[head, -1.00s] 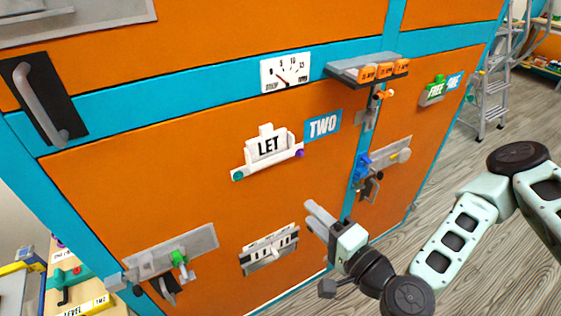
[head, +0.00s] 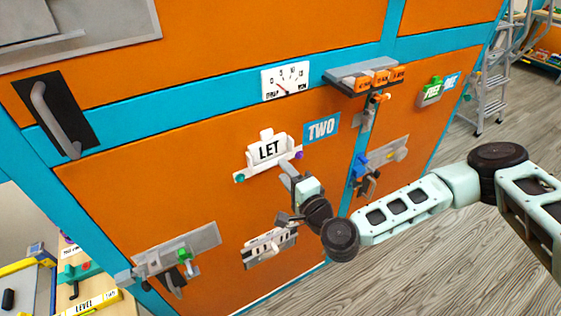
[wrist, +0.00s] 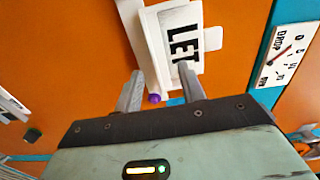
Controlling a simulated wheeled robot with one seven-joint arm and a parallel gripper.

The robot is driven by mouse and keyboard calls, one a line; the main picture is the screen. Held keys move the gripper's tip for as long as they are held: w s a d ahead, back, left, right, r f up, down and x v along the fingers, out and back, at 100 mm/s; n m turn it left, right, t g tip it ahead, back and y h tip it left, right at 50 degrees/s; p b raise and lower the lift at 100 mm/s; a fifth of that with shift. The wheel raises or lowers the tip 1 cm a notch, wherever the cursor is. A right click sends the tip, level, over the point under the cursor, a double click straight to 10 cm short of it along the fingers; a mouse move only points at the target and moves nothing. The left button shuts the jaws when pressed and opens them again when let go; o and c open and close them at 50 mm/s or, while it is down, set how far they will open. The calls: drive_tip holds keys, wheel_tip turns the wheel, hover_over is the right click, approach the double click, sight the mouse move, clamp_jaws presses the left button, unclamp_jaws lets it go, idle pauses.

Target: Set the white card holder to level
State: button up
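The white card holder (head: 283,157) is on the orange locker door, with a card reading LET (head: 269,150) in it. It has a teal knob at its left end and a purple knob (head: 299,155) at its right end. In the wrist view the holder (wrist: 146,45) runs at an angle to the teal band. My gripper (head: 287,170) is just below the holder's right part in the head view. In the wrist view my gripper (wrist: 160,72) is open, its fingers apart on both sides of the holder's purple-knob end. I cannot tell whether they touch it.
A blue TWO plate (head: 321,128) is right of the holder, a dial (head: 286,82) above. Below is a slotted plate (head: 268,248); a latch (head: 180,256) is lower left. A shelf with orange blocks (head: 362,76) juts out upper right. A yellow LEVEL label (head: 85,307) shows lower left.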

sight(276, 163)
drive_tip(key=shift+p+x, duration=0.3)
drive_tip(key=shift+x, duration=1.3)
drive_tip(key=shift+s, duration=0.1)
clamp_jaws()
drive_tip(key=shift+d+f+m+b, duration=0.1)
drive_tip(key=shift+f+m+b, duration=0.2)
drive_tip(key=shift+b, duration=0.45)
unclamp_jaws()
